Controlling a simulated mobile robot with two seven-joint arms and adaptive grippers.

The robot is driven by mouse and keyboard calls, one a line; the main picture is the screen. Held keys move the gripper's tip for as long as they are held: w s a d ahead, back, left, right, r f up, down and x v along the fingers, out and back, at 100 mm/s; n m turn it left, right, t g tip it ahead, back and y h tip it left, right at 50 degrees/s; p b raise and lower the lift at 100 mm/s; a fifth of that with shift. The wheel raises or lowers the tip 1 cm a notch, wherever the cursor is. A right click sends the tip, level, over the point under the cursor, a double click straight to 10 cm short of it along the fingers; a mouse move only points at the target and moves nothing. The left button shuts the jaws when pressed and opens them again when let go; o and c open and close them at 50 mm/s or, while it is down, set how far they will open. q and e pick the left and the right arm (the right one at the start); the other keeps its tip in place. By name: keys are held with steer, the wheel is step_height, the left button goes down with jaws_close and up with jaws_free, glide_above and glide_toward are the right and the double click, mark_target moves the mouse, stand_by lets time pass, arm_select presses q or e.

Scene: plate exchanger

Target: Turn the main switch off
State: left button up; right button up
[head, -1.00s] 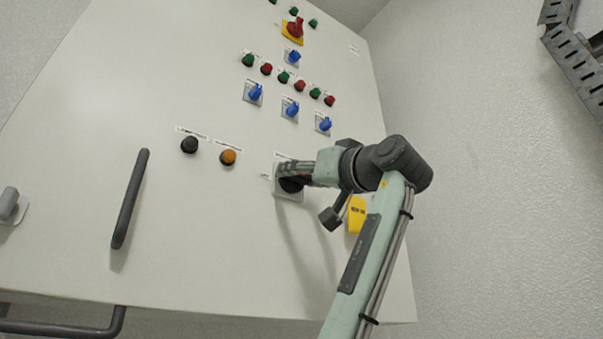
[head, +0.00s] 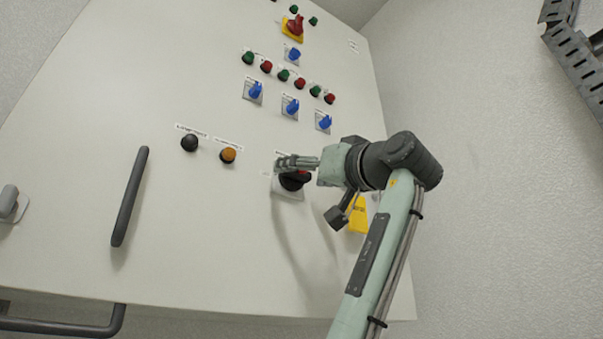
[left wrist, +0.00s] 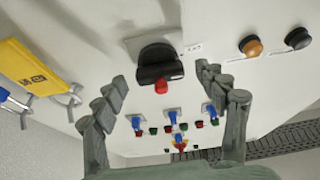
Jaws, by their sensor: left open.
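A large black rotary knob with a red mark (head: 294,183) sits on a pale square plate on the white cabinet door; I take it to be the main switch. It also shows in the left wrist view (left wrist: 157,62), with its red end towards the gripper side. My left gripper (head: 284,163) is open at the knob's upper edge in the head view and hides part of it. In the left wrist view the left gripper's fingers (left wrist: 162,76) are spread, one to each side of the knob, holding nothing. Contact cannot be told. My right gripper is not in view.
A black button (head: 189,143) and an orange button (head: 228,155) are left of the knob. Blue selectors (head: 290,107), red and green buttons, and a red-and-yellow rotary switch (head: 294,28) are above. A yellow tag (head: 358,216) hangs at right. A long grey handle (head: 131,197) stands left.

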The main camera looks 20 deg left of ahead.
arm_select(q)
steer(key=v, duration=1)
steer(key=shift+s+d, duration=0.2)
steer(key=shift+d, duration=0.1)
steer(key=shift+f, duration=0.15)
